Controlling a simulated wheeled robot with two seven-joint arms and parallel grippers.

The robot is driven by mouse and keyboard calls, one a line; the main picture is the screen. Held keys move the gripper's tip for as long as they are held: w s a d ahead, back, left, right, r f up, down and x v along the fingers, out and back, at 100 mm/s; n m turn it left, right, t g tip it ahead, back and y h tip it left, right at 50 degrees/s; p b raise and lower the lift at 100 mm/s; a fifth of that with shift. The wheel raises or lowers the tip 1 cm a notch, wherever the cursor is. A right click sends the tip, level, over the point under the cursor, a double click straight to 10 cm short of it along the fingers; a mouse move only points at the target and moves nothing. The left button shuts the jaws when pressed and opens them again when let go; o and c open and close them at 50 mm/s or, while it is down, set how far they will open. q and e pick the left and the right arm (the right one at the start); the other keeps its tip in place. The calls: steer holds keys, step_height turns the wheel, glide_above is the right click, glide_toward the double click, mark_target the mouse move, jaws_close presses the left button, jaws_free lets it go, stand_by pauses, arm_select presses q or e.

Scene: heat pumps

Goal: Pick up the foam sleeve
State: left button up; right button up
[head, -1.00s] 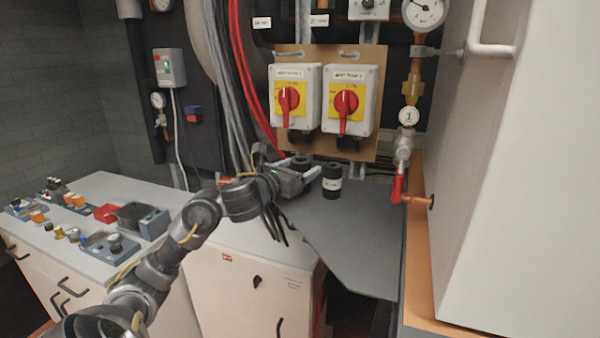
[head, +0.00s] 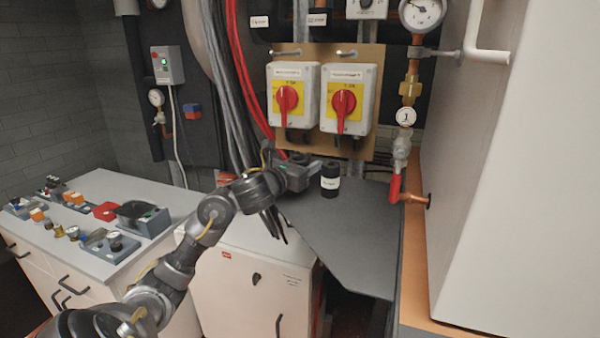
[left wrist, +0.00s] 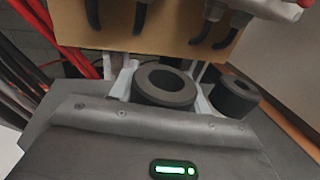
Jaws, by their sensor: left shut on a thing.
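A black foam sleeve (left wrist: 166,82), a short hollow cylinder, stands between the pale fingers of my left gripper (left wrist: 163,90) in the left wrist view. The gripper is shut on it, with a finger on either side. In the head view my left gripper (head: 300,172) is over the grey shelf, and its body hides most of the held sleeve. A second black sleeve (head: 331,181) with a white label stands upright on the shelf just right of the gripper; it also shows in the left wrist view (left wrist: 236,97). My right gripper is not in view.
The grey shelf (head: 345,235) is clear in front of the sleeves. Two red-handled switches (head: 292,95) hang on a board behind. A red-handled valve and copper pipe (head: 412,197) and a big white cabinet (head: 500,180) stand at right. Cables hang behind the gripper.

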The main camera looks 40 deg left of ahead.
arm_select(q)
steer(key=shift+r, duration=0.15)
steer(key=shift+r+p, duration=0.3)
step_height(320, 180, up, 3)
steer(key=shift+r+p, duration=0.1)
steer(key=shift+p, duration=0.95)
steer(key=s, duration=0.7)
steer(key=s+d, duration=0.1)
steer(key=s, duration=0.3)
steer(key=shift+s+f, duration=0.25)
steer(key=shift+f, duration=0.1)
steer(key=s+p, duration=0.6)
steer(key=p, duration=0.3)
steer(key=shift+s+d+p, duration=0.15)
steer(key=shift+s+p, duration=0.05)
steer(key=shift+p, duration=0.2)
